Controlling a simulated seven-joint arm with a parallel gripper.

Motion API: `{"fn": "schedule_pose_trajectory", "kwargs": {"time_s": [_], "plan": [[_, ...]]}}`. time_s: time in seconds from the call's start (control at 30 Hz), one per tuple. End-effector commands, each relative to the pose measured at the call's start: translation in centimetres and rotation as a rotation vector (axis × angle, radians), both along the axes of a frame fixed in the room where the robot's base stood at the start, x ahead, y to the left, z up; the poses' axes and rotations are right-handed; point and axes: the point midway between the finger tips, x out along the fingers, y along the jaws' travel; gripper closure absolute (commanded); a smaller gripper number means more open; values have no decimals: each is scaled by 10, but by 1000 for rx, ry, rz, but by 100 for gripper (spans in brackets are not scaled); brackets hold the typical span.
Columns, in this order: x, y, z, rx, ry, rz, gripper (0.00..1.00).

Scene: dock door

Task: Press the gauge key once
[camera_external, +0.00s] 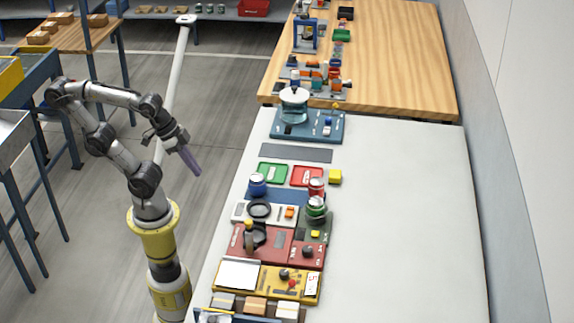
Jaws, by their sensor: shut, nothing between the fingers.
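My gripper (196,171) is at the end of the raised arm, left of the white table, over the floor. Its pale purple fingers point down and to the right, shut and empty, apart from all the panels. I cannot tell which small button is the gauge key at this size. Panels with small controls line the table's left side: a blue panel (281,131) with a glass vessel (293,103), a red panel (282,253) with a round black part (256,235) and a dark knob (307,251), and a yellow panel (262,288) with a red-tipped control (291,284).
Green (272,173) and red (307,176) trays, a yellow block (335,177), a blue jar (257,184) and several cans stand between the panels. The white table's right side (400,220) is clear. A wooden table (400,65) adjoins behind. A pale pole (178,70) rises behind my arm.

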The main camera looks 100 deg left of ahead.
Motion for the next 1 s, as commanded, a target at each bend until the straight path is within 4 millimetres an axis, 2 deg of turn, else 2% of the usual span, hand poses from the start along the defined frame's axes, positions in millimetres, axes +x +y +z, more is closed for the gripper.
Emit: {"fn": "schedule_pose_trajectory", "kwargs": {"time_s": [0.67,0.77,0.87,1.0], "plan": [[1,0,1,23,-8,-42,100],[10,-3,6,55,-52,-124,100],[28,-12,22,86,-152,-235,100],[65,-26,49,139,-296,-385,100]]}}
